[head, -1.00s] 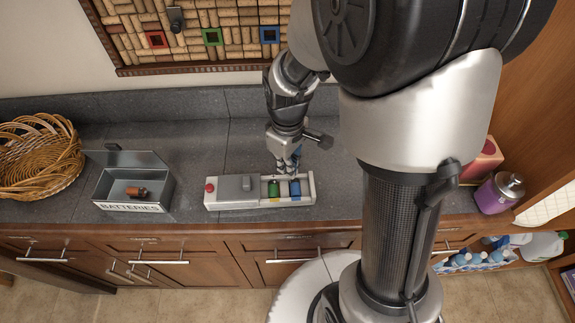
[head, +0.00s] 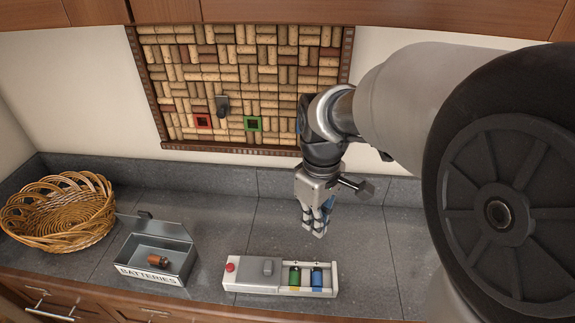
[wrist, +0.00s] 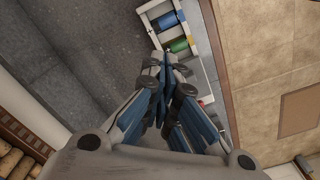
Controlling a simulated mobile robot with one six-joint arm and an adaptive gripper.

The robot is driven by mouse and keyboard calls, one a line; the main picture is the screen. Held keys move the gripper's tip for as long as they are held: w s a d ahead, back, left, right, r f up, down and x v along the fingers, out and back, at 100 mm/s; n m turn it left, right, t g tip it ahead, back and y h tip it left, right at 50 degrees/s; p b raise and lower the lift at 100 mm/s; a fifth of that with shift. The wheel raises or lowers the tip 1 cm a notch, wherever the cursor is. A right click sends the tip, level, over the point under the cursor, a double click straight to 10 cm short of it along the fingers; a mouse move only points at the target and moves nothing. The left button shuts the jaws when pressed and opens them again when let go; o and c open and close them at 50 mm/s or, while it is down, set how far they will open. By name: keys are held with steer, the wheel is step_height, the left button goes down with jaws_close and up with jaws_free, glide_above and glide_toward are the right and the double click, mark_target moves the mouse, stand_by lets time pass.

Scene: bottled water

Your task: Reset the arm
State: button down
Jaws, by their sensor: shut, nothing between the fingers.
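My gripper (head: 317,222) hangs above the grey counter in the head view, fingers pointing down, shut and empty. It is above and behind the right end of a white battery holder (head: 240,287) and apart from it. In the wrist view the closed fingers (wrist: 165,75) show with the holder beyond them. A green battery (head: 295,276) and a blue battery (head: 317,278) lie side by side in the holder's open right part; the wrist view shows the green battery (wrist: 178,45) and the blue battery (wrist: 168,20) too.
A grey metal box (head: 154,279) marked BATTERIES stands open, with a copper-coloured battery (head: 157,260) inside. A wicker basket (head: 60,214) sits at the far left. A cork board (head: 240,80) hangs on the wall behind. The counter (head: 372,262) right of the holder is clear.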

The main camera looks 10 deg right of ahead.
steer(key=s+r+m+t, duration=0.2)
steer(key=s+r+m, duration=0.1)
steer(key=s, duration=0.4)
steer(key=s+r+m+t, duration=0.2)
steer(key=s+r+m, duration=0.1)
steer(key=s, duration=0.5)
steer(key=shift+a+m+t, duration=0.3)
steer(key=shift+a+m, duration=0.05)
steer(key=shift+m, duration=0.15)
steer(key=shift+s, duration=0.1)
stand_by(0.7)
